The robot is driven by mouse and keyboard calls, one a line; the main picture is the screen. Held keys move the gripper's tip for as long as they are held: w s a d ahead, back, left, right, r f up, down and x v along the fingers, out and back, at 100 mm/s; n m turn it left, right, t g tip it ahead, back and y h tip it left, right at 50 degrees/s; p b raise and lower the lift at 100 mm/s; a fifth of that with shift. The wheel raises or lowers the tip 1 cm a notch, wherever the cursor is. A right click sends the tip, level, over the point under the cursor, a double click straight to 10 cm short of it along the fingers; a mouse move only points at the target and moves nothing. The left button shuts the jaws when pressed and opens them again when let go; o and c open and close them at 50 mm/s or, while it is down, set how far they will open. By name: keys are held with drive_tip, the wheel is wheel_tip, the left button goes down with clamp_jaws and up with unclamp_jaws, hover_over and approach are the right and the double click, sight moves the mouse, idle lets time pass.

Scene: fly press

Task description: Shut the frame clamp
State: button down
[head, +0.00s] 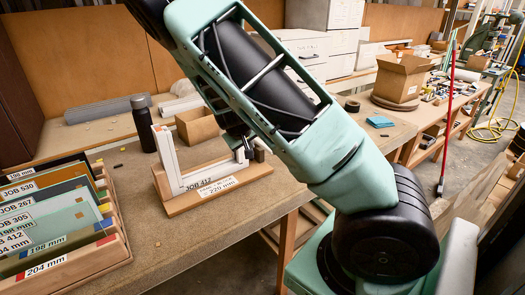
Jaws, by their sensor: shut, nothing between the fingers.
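A label on the base reads 220 mm. My gripper (243,150) is small and dark in the head view, at the frame's right upright, beside its upper end. It is shut with nothing visible in it. My arm crosses in front and hides much of what is behind it. I cannot make out the clamp's moving part or whether the gripper touches it.
A wooden rack (65,272) of labelled panels stands at the left front. A black bottle (143,124) and a small cardboard box (197,125) stand behind the frame. A larger open box (401,78) and a blue pad (380,122) are on the right. The bench front is clear.

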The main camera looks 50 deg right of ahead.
drive_tip(key=w+d+f+p, duration=0.1)
drive_tip(key=d+f+p, duration=0.3)
drive_tip(key=d+f, duration=0.3)
drive_tip(key=shift+w+d+f, duration=0.15)
drive_tip(key=shift+d+f, duration=0.1)
drive_tip(key=shift+d, duration=0.8)
